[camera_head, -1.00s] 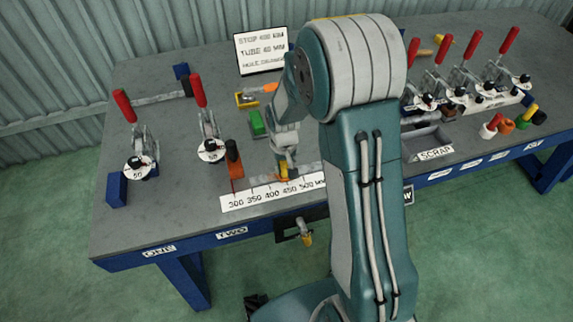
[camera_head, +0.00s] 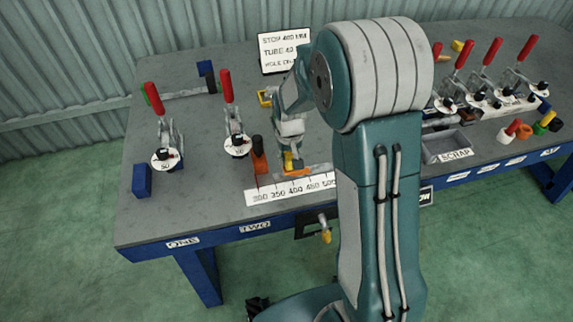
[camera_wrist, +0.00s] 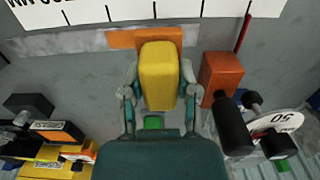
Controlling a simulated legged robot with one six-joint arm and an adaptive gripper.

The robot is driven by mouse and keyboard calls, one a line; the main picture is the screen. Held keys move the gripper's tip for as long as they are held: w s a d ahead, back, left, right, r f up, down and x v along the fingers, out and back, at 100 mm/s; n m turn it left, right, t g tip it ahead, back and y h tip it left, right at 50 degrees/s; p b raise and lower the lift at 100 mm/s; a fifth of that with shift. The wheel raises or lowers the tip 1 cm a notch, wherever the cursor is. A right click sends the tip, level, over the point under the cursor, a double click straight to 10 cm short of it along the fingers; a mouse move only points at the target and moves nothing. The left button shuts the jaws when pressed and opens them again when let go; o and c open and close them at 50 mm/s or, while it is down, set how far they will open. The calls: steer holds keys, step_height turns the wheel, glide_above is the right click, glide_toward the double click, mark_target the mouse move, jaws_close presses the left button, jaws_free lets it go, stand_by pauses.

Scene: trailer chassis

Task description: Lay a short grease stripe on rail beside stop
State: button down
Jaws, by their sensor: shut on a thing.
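My gripper (camera_wrist: 158,85) is shut on a yellow block-shaped tool (camera_wrist: 158,72), with a finger on each side. In the head view my gripper (camera_head: 291,152) is low over the front of the bench, by the grey rail (camera_head: 320,168). The rail (camera_wrist: 65,42) runs along the scale in the wrist view. A flat orange piece (camera_wrist: 146,37) lies at the tool's far end; I cannot tell whether it is joined to the tool. The orange stop (camera_wrist: 220,72) with a black handle is close beside the tool; it also shows in the head view (camera_head: 259,163).
A white millimetre scale (camera_head: 290,190) runs along the front edge. Red-handled clamps (camera_head: 235,140) stand to the left and more at the right. A scrap bin (camera_head: 443,146) and coloured pots (camera_head: 515,132) are at the right. A green thing (camera_wrist: 153,122) lies below my gripper.

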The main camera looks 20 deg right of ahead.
steer(key=shift+d+r, duration=0.2)
steer(key=shift+r, duration=1.1)
steer(key=shift+a+r, duration=0.5)
steer(key=shift+r, duration=0.4)
steer(key=shift+d, duration=0.4)
steer(key=shift+a, duration=0.1)
